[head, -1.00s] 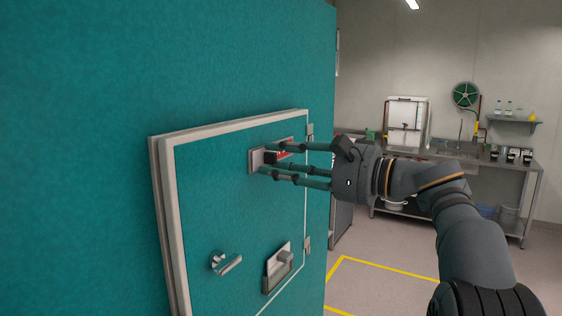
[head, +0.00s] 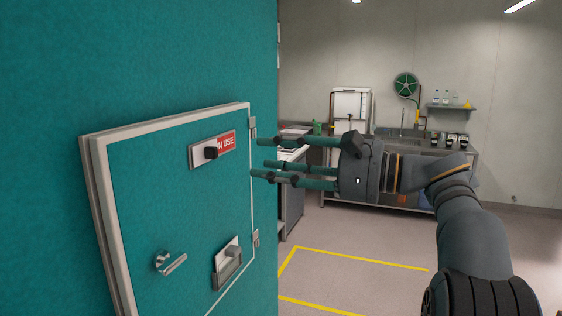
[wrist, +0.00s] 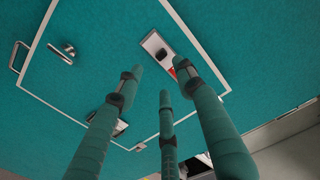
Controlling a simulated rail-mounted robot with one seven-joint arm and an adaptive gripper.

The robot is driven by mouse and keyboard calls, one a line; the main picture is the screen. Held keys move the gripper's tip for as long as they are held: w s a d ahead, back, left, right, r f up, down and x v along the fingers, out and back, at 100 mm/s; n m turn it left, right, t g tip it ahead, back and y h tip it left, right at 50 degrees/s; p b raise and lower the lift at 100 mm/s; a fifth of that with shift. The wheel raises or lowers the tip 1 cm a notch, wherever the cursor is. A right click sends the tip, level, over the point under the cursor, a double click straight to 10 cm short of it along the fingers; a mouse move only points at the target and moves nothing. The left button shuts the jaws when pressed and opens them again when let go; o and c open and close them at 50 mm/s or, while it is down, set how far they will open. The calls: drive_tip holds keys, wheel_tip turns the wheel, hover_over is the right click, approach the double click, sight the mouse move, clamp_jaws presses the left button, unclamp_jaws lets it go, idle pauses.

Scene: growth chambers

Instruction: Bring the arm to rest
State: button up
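My gripper (head: 258,158) has three long teal fingers. They are spread apart with nothing between them, and its fingertips also show in the wrist view (wrist: 157,80). It is level in front of the teal chamber door (head: 190,200), near its upper right edge. A metal sign plate (head: 198,156) on the door carries a black knob (head: 211,153) and a red label (head: 228,142) reading "N USE", its first part hidden by the knob. The fingertips are to the right of the plate, apart from the knob. My arm reaches in from the lower right.
The closed-looking door has a lever handle (head: 171,264), a recessed latch (head: 228,262) and hinges on its right. A steel bench (head: 440,160) with a sink stands at the back wall. Yellow lines (head: 360,259) mark open floor at right.

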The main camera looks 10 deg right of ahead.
sight(218, 153)
drive_tip(key=shift+v, duration=0.85)
drive_tip(key=shift+a, duration=0.1)
drive_tip(key=x, duration=1.2)
drive_tip(key=shift+w+r+p, duration=0.1)
drive_tip(key=shift+w+p, duration=0.1)
drive_tip(key=shift+p, duration=0.15)
drive_tip(key=shift+w+d, duration=0.25)
